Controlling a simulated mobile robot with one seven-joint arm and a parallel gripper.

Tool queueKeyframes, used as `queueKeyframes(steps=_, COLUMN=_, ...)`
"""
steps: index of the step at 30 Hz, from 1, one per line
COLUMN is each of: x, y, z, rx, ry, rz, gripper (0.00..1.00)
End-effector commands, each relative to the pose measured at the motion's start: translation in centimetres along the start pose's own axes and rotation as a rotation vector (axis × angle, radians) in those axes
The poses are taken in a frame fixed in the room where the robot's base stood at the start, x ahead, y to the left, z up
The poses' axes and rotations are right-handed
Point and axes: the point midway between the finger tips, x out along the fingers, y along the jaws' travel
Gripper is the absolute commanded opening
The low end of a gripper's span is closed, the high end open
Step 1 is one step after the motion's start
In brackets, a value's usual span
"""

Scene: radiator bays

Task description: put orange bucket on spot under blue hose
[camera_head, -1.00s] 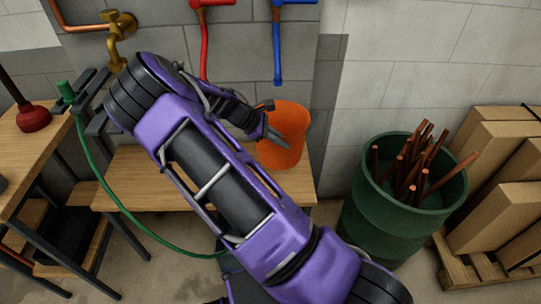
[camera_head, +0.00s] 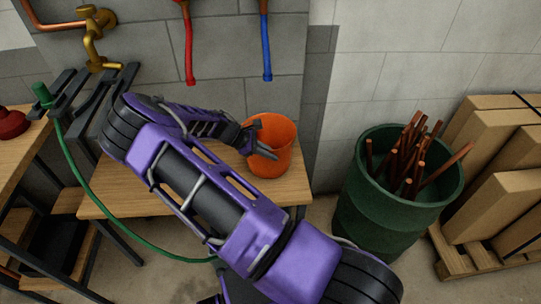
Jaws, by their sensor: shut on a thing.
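The orange bucket (camera_head: 281,162) is upright at the right end of the wooden bench (camera_head: 130,200). I cannot tell whether its base touches the bench top. My gripper (camera_head: 264,146) is shut on the bucket's left side near the rim. My purple arm crosses the middle of the view and hides part of the bench. The blue hose (camera_head: 266,50) hangs on the wall above the bucket, its open end a little above the rim and slightly left of the bucket's middle. The spot under it is not distinguishable in this view.
A red hose (camera_head: 188,50) hangs left of the blue one. A brass tap (camera_head: 95,40) and a green hose (camera_head: 95,185) are at the left. A green barrel (camera_head: 385,225) of copper pipes stands right of the bench, with cardboard boxes (camera_head: 500,150) beyond.

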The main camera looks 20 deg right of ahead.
Motion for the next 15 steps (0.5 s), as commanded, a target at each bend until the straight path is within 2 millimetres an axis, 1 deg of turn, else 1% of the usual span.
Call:
queueKeyframes(steps=9, x=0.28, y=-0.03, z=-0.3, rx=0.002, ry=0.001, rz=0.001, gripper=0.0)
queueKeyframes(steps=10, x=0.32, y=-0.06, z=-0.34, rx=0.002, ry=0.001, rz=0.0, gripper=0.11)
queueKeyframes(steps=12, x=0.27, y=-0.04, z=-0.29, rx=0.002, ry=0.001, rz=0.001, gripper=0.23)
queueKeyframes(steps=15, x=0.27, y=-0.04, z=-0.29, rx=0.001, ry=0.001, rz=0.001, gripper=0.39)
